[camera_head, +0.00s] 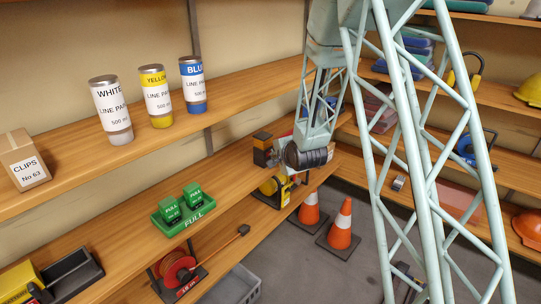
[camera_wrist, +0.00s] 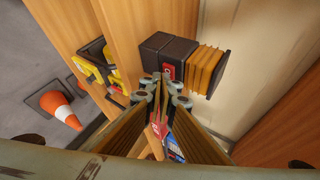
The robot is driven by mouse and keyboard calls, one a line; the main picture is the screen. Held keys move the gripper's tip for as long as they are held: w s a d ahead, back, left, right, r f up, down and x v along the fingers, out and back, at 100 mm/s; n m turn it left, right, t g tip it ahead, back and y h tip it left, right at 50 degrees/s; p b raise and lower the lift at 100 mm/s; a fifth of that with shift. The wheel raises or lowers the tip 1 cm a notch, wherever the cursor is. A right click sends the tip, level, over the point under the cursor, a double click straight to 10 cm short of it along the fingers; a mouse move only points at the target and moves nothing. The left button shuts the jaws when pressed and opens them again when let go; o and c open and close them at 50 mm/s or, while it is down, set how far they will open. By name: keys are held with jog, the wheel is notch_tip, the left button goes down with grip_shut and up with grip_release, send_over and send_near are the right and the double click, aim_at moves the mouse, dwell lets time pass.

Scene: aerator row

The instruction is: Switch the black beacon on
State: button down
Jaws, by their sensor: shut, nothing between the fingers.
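The black beacon (camera_head: 262,150) stands on the middle shelf, with a black cap and an orange band showing. In the wrist view, the beacon (camera_wrist: 181,55) has a black body, a ribbed orange part and a black end cap. A small red mark (camera_wrist: 167,71) shows on its black side. My gripper (camera_head: 279,160) is beside the beacon at the shelf's right part, partly hiding that area. In the wrist view my gripper (camera_wrist: 162,84) is shut and empty, its fingertips close to the red mark. I cannot tell whether they touch. No glow shows on the beacon.
A yellow-and-black item (camera_head: 275,188) sits on the lower shelf below. Green boxes in a tray (camera_head: 160,222) stand left on the middle shelf. Paint cans (camera_head: 158,95) stand on the upper shelf. Orange cones (camera_head: 341,228) stand on the floor.

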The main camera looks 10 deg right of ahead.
jog(key=shift+s+d+b, duration=0.4)
jog(key=shift+s+b, duration=0.05)
dwell(0.6)
jog(key=shift+s+d+b, duration=0.5)
jog(key=shift+s+d, duration=0.45)
jog(key=shift+s, duration=0.15)
jog(key=shift+s+d+b, duration=0.5)
jog(key=shift+s+d, duration=0.4)
jog(key=shift+s, duration=0.2)
